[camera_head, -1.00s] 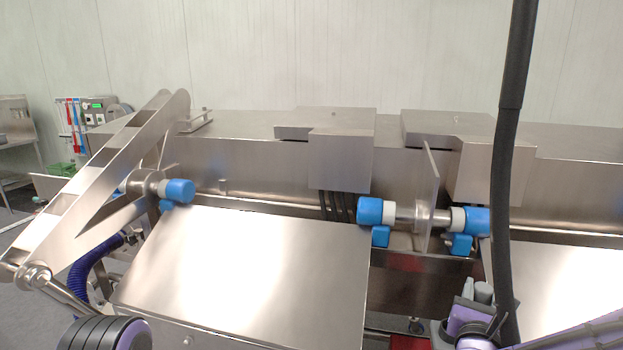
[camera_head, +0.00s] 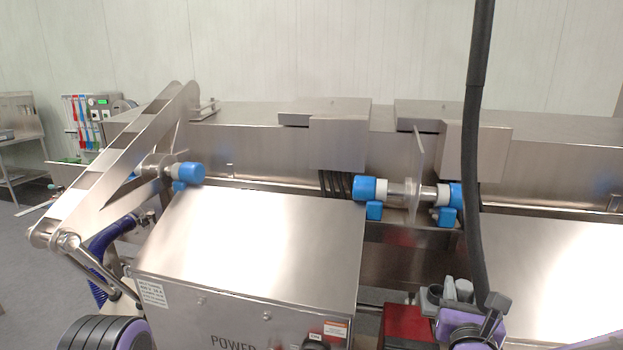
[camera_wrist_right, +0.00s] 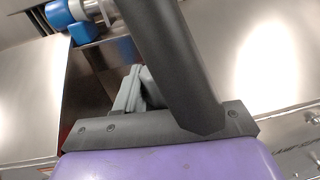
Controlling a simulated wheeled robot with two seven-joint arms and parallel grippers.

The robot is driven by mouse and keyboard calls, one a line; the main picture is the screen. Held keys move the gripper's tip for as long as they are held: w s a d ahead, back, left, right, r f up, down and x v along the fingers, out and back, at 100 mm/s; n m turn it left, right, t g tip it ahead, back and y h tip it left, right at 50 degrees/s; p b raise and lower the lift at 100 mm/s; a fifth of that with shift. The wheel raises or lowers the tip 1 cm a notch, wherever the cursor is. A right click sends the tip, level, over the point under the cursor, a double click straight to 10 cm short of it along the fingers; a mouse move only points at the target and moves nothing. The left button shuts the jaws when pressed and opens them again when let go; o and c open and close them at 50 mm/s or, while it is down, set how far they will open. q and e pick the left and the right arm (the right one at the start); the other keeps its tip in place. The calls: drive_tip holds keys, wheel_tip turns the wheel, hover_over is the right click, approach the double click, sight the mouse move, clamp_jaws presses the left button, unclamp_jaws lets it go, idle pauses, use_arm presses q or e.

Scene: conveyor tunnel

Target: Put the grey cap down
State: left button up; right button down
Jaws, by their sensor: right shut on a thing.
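My right gripper (camera_head: 459,291) is at the lower right of the head view, in front of the gap between the two steel covers. It is shut on the grey cap (camera_head: 432,296), of which only a small grey part shows at the left of the fingers. The purple wrist and grey fingers (camera_wrist_right: 135,90) also show in the right wrist view, where I cannot make out the cap. A red box (camera_head: 407,326) is just below and left of the gripper; I cannot tell if the cap touches it.
A steel box with a sloping lid (camera_head: 258,240) stands left of the gripper, another steel cover (camera_head: 555,270) at right. Blue-ended rollers (camera_head: 371,190) lie behind. A thick dark tube (camera_head: 474,150) runs down to my right wrist. Open floor (camera_head: 30,270) is at far left.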

drive_tip(key=s+a+f+n+y+b, duration=0.1)
drive_tip(key=a+f+y+b, duration=0.1)
drive_tip(key=f, duration=0.5)
drive_tip(key=s+a+f+n+y+b, duration=0.1)
drive_tip(key=s+a+f+y+b, duration=0.1)
drive_tip(key=f, duration=0.6)
drive_tip(key=s+a+f+n+t+y+b, duration=0.1)
drive_tip(key=a+f+n+y+b, duration=0.1)
drive_tip(key=f, duration=0.5)
drive_tip(key=shift+s+a+f+b, duration=0.4)
drive_tip(key=shift+a+b, duration=0.4)
drive_tip(key=shift+a, duration=0.35)
